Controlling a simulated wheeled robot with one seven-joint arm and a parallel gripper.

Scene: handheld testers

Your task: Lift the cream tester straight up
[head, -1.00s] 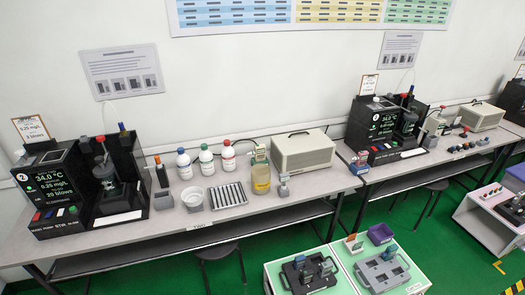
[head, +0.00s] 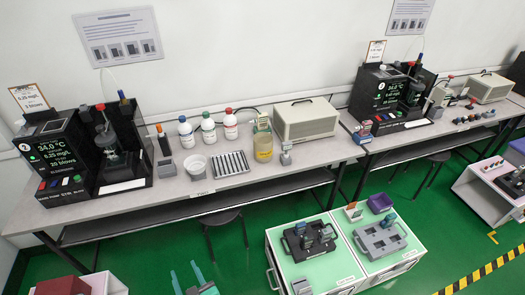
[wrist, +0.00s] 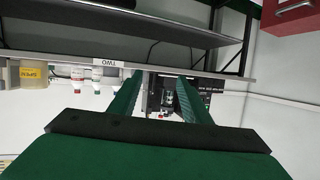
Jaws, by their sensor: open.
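A second pale device (head: 438,97) stands on the right bench beside the black station. Both are small in the head view, and I cannot tell for sure which is the cream tester. My gripper (head: 192,276) shows at the bottom edge of the head view, low in front of the bench. In the wrist view my gripper (wrist: 158,82) has its two green fingers spread wide with nothing between them. No tester is clear in that view.
The bench (head: 185,187) carries black stations (head: 65,160), bottles (head: 208,130), a yellow jar (head: 263,148) and a beige box (head: 305,118). A stool (head: 222,216) stands under it. Two green-topped carts (head: 345,275) stand at the lower right. Green floor lies open between.

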